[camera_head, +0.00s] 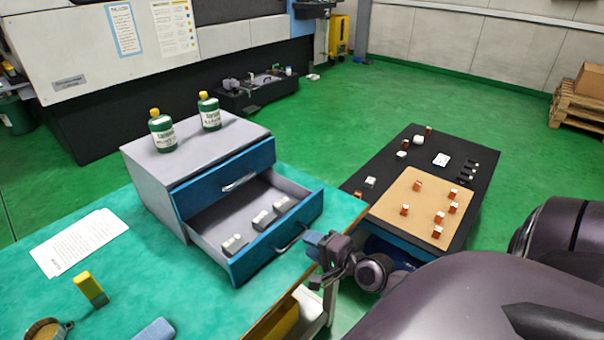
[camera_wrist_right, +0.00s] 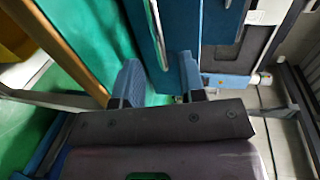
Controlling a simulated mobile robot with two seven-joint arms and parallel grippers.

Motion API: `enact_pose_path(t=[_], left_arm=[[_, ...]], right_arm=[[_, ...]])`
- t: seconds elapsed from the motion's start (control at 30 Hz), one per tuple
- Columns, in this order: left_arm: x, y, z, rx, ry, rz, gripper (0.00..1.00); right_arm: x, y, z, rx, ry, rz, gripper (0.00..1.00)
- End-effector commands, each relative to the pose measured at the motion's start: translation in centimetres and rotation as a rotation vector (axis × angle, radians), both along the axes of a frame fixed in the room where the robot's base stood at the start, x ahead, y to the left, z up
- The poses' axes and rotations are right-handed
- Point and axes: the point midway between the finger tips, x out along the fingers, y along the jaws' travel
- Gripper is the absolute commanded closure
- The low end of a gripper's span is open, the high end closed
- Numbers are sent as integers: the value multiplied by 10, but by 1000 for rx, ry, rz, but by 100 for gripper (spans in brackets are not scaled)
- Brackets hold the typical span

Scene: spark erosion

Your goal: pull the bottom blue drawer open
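The grey cabinet (camera_head: 150,200) has two blue-fronted drawers. The upper blue drawer (camera_head: 225,180) is shut. The bottom blue drawer (camera_head: 262,255) stands pulled out, with several small grey-white blocks (camera_head: 262,219) inside. Its dark bar handle (camera_head: 291,241) is on the front. My right gripper (camera_head: 318,248) is just right of that handle, in front of the drawer. In the right wrist view its blue fingers (camera_wrist_right: 160,82) are apart, with no object visibly clamped between them. A blue panel (camera_wrist_right: 178,25) and a pale bar (camera_wrist_right: 157,30) lie just beyond the fingertips. My left gripper is not in view.
Two green bottles (camera_head: 163,130) stand on the cabinet. A dark table (camera_head: 455,185) with a tan board (camera_head: 415,205) is to the right.

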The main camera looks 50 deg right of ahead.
Motion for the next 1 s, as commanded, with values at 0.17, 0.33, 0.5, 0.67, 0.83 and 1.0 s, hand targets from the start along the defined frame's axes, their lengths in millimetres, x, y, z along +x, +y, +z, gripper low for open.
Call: enact_pose_path(t=[0.17,0.33,0.5,0.67,0.83,1.0], left_arm=[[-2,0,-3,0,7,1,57],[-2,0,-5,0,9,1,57],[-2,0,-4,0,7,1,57],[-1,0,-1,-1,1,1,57],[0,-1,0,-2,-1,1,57],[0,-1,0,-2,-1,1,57]], right_arm=[[-29,-2,5,-2,3,1,63],[-47,-3,9,-2,2,1,63],[-55,-4,12,1,0,1,63],[-56,-4,12,1,0,1,63],[-56,-4,12,1,0,1,63],[-56,-4,12,0,0,0,63]])
